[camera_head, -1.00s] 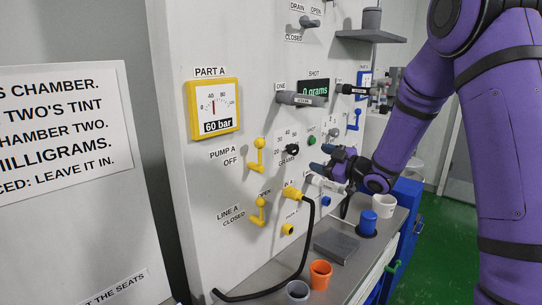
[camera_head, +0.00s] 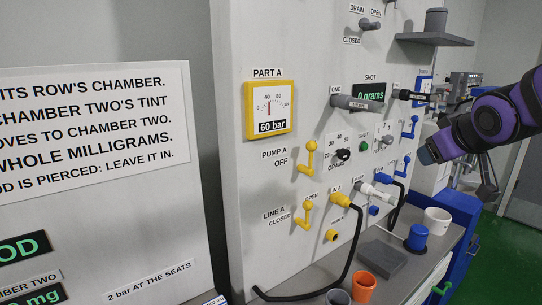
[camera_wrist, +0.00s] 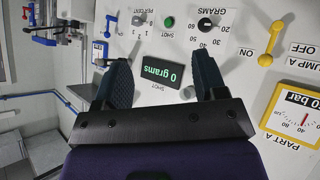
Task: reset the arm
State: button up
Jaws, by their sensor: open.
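My gripper (camera_head: 430,152) is at the right in the head view, held out in front of the panel and apart from it. In the wrist view my gripper (camera_wrist: 163,78) shows two dark blue fingers spread wide with nothing between them. Behind the fingers is the panel with the green-lit shot display (camera_wrist: 163,72) reading 0 grams. The display also shows in the head view (camera_head: 369,91). My purple forearm runs off the right edge.
On the bench stand an orange cup (camera_head: 363,287), blue-topped container (camera_head: 417,237) and white mug (camera_head: 437,221).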

jog(key=s+a+f+m+g, duration=0.1)
jog(key=s+a+g, duration=0.1)
jog(key=s, duration=0.8)
jog(key=s+a+f+m+g+y, duration=0.1)
jog(key=s+a+m+g, duration=0.1)
jog(key=s, duration=0.9)
jog(key=shift+s+g, duration=0.15)
jog(key=shift+g, duration=0.75)
